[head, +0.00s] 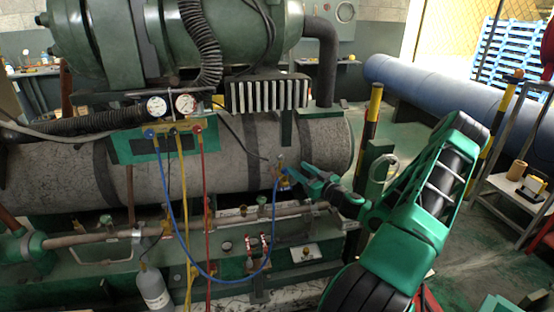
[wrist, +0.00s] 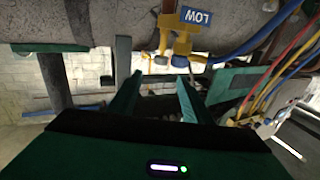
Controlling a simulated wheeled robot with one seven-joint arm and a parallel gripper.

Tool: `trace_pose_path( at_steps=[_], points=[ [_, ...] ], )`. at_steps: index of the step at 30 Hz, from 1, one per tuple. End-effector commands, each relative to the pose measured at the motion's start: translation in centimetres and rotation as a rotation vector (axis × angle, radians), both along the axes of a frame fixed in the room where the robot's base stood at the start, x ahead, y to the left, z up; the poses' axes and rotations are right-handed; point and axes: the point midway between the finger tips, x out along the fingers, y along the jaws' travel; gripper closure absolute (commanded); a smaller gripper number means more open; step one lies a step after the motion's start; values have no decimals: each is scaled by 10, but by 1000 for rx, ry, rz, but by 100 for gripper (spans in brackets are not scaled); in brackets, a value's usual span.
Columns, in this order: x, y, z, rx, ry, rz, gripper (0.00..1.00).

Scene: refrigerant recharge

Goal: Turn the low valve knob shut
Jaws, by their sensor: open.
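The low valve (wrist: 182,46) is a yellow brass fitting under the pipe in the wrist view, with a blue LOW tag (wrist: 196,16) beside it. A blue hose joins it from the right. Its knob is hard to tell from the fittings. My gripper (wrist: 159,77) is open and empty, its two fingers pointing at the valve; the right fingertip is just below the brass parts. I cannot tell whether it touches them. In the head view my gripper (head: 294,173) is beside the small valve (head: 279,164) at the tank's right part.
A gauge manifold (head: 170,143) with two dials, blue and red knobs hangs left on the large grey tank (head: 235,150). Blue (head: 188,240), yellow and red hoses hang below. A black-yellow post (head: 371,118) stands right of the tank. A grey bottle (head: 153,288) stands lower left.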

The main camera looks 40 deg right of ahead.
Motion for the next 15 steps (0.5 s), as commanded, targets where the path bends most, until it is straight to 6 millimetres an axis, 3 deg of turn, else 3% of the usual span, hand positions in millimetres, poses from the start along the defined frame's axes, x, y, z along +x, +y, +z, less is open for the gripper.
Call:
trace_pose_path(
  at_steps=[5,15],
  points=[
    [11,3,-1,-30,5,10,55],
    [70,10,0,-27,2,19,55]
  ],
)
